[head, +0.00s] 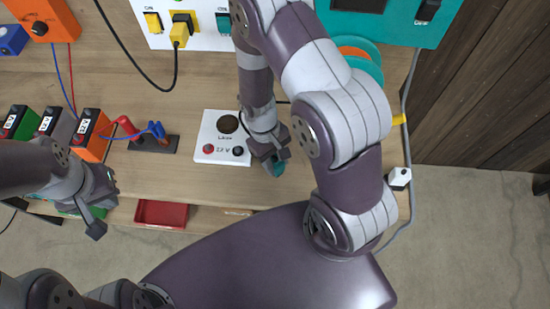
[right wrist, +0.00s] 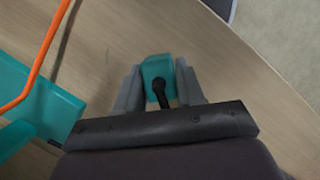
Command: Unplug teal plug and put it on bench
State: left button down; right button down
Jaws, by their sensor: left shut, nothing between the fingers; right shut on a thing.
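The teal plug (right wrist: 157,72) is between the fingers of my right gripper (right wrist: 158,85) in the right wrist view, with its black cable running back toward the wrist. In the head view the teal plug (head: 277,168) shows at the tip of my right gripper (head: 270,155), over the wooden bench (head: 150,185) near its front edge. I cannot tell whether the plug touches the bench. A teal socket (head: 223,22) on the white panel (head: 205,40) is partly hidden by my right arm. My left gripper (head: 100,215) is shut and empty at the bench's front left.
A white lamp board (head: 222,150) lies left of my right gripper. A yellow plug (head: 179,33) sits in the panel. Several coloured battery blocks (head: 92,130) stand at the left. A red tray (head: 161,213) is at the front edge.

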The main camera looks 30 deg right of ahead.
jog(key=shift+w+f, duration=0.2)
jog(key=shift+f, duration=0.1)
jog(key=shift+s+f, duration=0.1)
jog(key=shift+s, duration=0.05)
jog(key=c, duration=0.6)
grip_release()
